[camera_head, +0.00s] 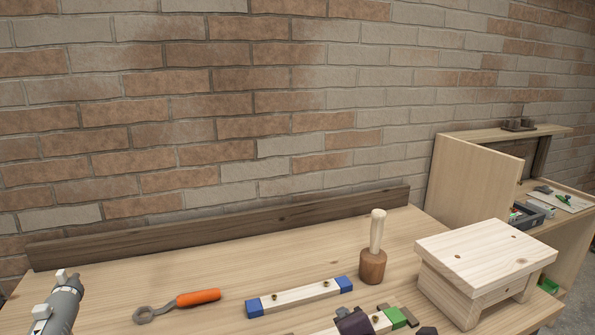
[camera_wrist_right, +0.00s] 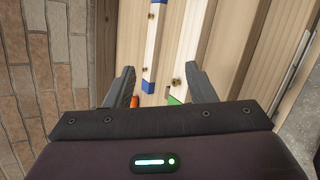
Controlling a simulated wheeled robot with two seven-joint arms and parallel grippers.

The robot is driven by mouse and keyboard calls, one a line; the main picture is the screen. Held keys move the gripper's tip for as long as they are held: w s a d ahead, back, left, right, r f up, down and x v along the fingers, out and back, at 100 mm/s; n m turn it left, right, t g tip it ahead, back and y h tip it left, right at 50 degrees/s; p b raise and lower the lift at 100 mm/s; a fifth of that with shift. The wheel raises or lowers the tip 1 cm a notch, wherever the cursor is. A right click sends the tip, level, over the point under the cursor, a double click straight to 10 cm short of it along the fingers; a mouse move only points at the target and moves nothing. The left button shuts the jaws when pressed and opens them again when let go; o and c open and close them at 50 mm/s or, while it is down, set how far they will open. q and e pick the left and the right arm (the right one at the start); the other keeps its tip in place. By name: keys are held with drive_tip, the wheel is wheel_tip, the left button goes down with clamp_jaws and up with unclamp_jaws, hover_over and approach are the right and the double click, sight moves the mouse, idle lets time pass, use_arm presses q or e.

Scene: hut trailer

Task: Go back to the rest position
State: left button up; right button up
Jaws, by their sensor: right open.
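My right gripper (camera_wrist_right: 160,75) is open, with its two dark fingers apart and nothing held between them in the right wrist view. Its dark purple body also shows at the bottom of the head view (camera_head: 355,322). It is over the wooden bar with a green end (camera_head: 397,317), partly hiding it. The blue-ended wooden bar (camera_head: 300,297) lies just beyond, and also shows in the right wrist view (camera_wrist_right: 152,40).
An orange-handled wrench (camera_head: 198,298) lies at the left of the wooden table (camera_head: 110,285). A mallet (camera_head: 374,262) stands upright behind the bars. A small wooden stool (camera_head: 485,255) is at the right. A brick wall stands behind.

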drive_tip(key=s+d+f+m+g, duration=0.45)
drive_tip(key=s+f+m, duration=0.35)
drive_tip(key=s+m, duration=0.25)
drive_tip(key=s+d+f+m+g, duration=0.4)
drive_tip(key=s+d+f+m, duration=0.2)
drive_tip(key=s+f+m, duration=0.4)
wheel_tip(320, 180, down, 28)
drive_tip(key=b, duration=0.3)
drive_tip(key=s+d+f+g+h+b, duration=0.1)
drive_tip(key=s+d+f+g+b, duration=0.1)
drive_tip(key=s+f, duration=1.8)
wheel_tip(320, 180, down, 4)
drive_tip(key=shift+d+r+b, duration=0.15)
drive_tip(key=shift+d+b, duration=0.3)
drive_tip(key=shift+b, duration=0.1)
drive_tip(key=shift+m, duration=0.25)
